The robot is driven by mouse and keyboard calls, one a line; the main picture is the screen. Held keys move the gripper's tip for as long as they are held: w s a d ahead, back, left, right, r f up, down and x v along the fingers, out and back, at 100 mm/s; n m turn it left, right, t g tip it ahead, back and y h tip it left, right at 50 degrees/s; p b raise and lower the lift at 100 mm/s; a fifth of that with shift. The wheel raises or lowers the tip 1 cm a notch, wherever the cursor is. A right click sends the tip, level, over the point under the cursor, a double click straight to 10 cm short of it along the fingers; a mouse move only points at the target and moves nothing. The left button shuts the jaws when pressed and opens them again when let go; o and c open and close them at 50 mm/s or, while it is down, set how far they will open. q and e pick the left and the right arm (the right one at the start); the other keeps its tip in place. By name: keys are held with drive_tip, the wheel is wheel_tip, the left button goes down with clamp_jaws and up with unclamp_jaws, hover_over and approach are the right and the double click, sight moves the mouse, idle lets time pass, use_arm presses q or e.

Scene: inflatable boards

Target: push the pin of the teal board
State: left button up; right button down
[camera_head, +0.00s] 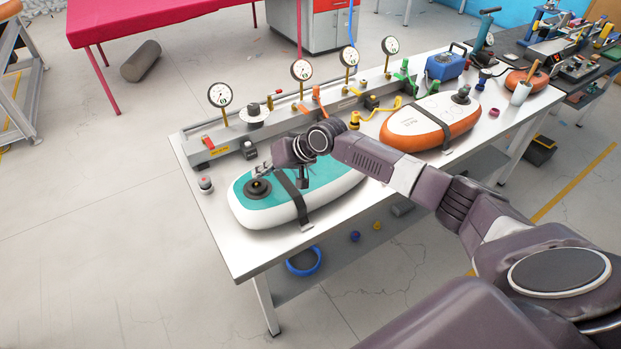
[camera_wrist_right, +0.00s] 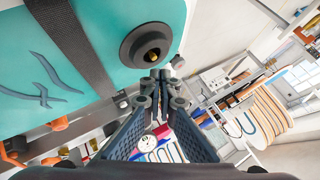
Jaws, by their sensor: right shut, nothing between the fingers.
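The teal board (camera_head: 335,184), teal on top with white sides, lies on the white workbench under a dark strap (camera_head: 293,196). Its round black valve (camera_head: 257,188) is near the left end. In the right wrist view the valve (camera_wrist_right: 133,44) shows a small brass-coloured pin (camera_wrist_right: 152,55) in its middle. My right gripper (camera_head: 260,171) is just above the valve in the head view. In the right wrist view its shut, empty fingertips (camera_wrist_right: 160,74) are right beside the valve opening. I cannot tell whether they touch the pin. My left gripper is not in view.
An orange board (camera_head: 428,122) lies farther right on the bench (camera_head: 222,240). A rail with several gauges (camera_head: 220,95) runs along the back edge. The bench's front left corner is clear.

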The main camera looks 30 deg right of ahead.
wheel_tip(320, 180, up, 6)
drive_tip(key=p, duration=0.5)
